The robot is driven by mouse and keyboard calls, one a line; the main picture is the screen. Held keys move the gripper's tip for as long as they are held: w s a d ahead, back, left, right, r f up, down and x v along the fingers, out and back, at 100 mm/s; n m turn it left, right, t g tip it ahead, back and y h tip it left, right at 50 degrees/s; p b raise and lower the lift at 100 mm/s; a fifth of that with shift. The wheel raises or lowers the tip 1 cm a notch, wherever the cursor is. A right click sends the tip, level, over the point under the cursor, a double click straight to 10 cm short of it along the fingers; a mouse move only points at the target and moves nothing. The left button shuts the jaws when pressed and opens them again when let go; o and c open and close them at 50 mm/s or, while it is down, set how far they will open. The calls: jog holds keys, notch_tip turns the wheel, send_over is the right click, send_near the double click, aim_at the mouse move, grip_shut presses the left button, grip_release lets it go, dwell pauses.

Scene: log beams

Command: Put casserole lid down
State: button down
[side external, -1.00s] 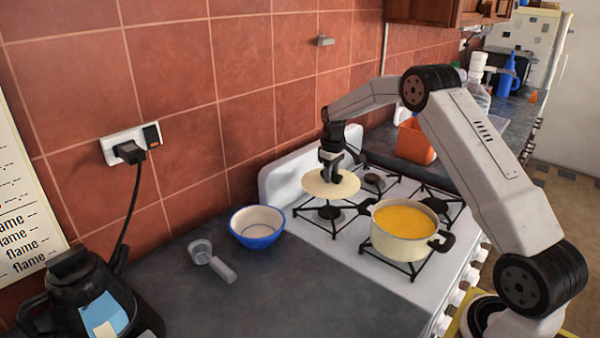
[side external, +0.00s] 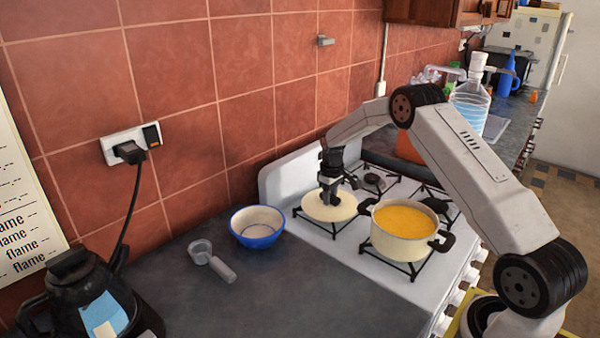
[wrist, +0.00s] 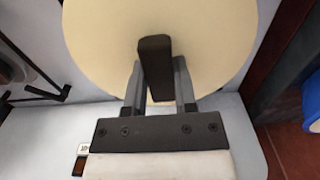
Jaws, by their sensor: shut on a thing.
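The casserole lid (side external: 318,209) is a round cream disc with a dark handle (wrist: 155,68). It is over the back-left burner of the white stove, low at the level of the grate; I cannot tell whether it touches. My gripper (side external: 331,192) is above the lid, shut on its handle. In the wrist view, the fingers (wrist: 158,85) stand on both sides of the handle, and the cream lid (wrist: 100,40) fills the upper middle. The open casserole (side external: 402,248), cream with dark handles, holds yellow-orange food and stands on the front-left burner.
A blue bowl (side external: 257,240) and a grey scoop (side external: 212,262) lie on the dark counter left of the stove. A dark kettle (side external: 85,300) stands at the lower left. An orange container (side external: 408,148) and a water bottle (side external: 470,105) are behind the stove.

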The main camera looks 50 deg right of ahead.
dwell(0.3)
jog(key=shift+c, duration=2)
grip_release()
jog(key=shift+f, duration=0.1)
notch_tip(320, 180, up, 12)
jog(key=s+a+t, duration=0.1)
jog(key=s+a, duration=0.3)
jog(key=a, duration=0.3)
jog(key=s+a, duration=0.4)
jog(key=a, duration=0.3)
jog(key=s+a+f, duration=0.1)
jog(key=s+a, duration=0.4)
jog(key=s, duration=0.3)
jog(key=s+a+f+t, duration=0.1)
jog(key=s+a, duration=0.4)
jog(key=s, duration=0.3)
jog(key=shift+t, duration=0.3)
